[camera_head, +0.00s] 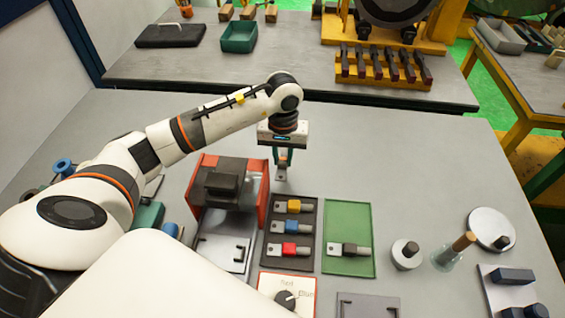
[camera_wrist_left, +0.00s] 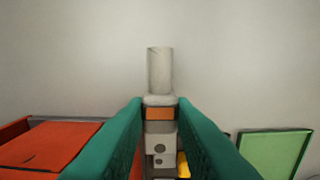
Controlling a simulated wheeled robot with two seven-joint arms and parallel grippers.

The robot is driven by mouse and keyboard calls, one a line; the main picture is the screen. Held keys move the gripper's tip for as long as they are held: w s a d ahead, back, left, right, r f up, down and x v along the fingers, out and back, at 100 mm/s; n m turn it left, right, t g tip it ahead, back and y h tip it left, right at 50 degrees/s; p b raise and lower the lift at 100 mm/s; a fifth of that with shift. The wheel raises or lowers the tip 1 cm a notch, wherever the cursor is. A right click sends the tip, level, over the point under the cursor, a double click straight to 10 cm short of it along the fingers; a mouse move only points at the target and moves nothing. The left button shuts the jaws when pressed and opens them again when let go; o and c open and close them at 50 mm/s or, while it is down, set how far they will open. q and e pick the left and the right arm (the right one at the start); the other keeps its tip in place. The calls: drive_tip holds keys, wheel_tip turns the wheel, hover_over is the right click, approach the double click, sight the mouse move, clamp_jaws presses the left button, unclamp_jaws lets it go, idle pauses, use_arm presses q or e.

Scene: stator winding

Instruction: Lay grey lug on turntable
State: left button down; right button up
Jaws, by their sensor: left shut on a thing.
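My left gripper (camera_head: 283,163) points down above the grey table, behind the dark tray. Its green fingers, also in the left wrist view (camera_wrist_left: 160,125), are shut on a metal lug (camera_head: 281,173). In the wrist view the lug (camera_wrist_left: 159,70) has a pale grey barrel, an orange band and a flat end with holes. Another lug with a dark grey collar (camera_head: 348,250) lies on the green tray (camera_head: 349,218). A round pale disc (camera_head: 485,222) with a dark knob, at the right, may be the turntable. My right gripper is not in view.
The dark tray (camera_head: 269,249) holds yellow, blue and red lugs. A red-sided fixture (camera_head: 199,183) stands left of it. A selector dial (camera_head: 285,300), a round pale piece (camera_head: 406,260) and a glass with a wooden handle (camera_head: 447,260) stand nearer. The table behind the green tray is clear.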

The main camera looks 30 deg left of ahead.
sight(283, 167)
use_arm(q)
wheel_tip(283, 167, down, 4)
drive_tip(key=shift+d+r+p, duration=0.1)
drive_tip(key=shift+r+p, duration=0.1)
drive_tip(key=shift+p, duration=0.25)
drive_tip(key=shift+f, duration=0.4)
drive_tip(key=shift+f, duration=0.15)
drive_tip(key=c, duration=1.2)
unclamp_jaws()
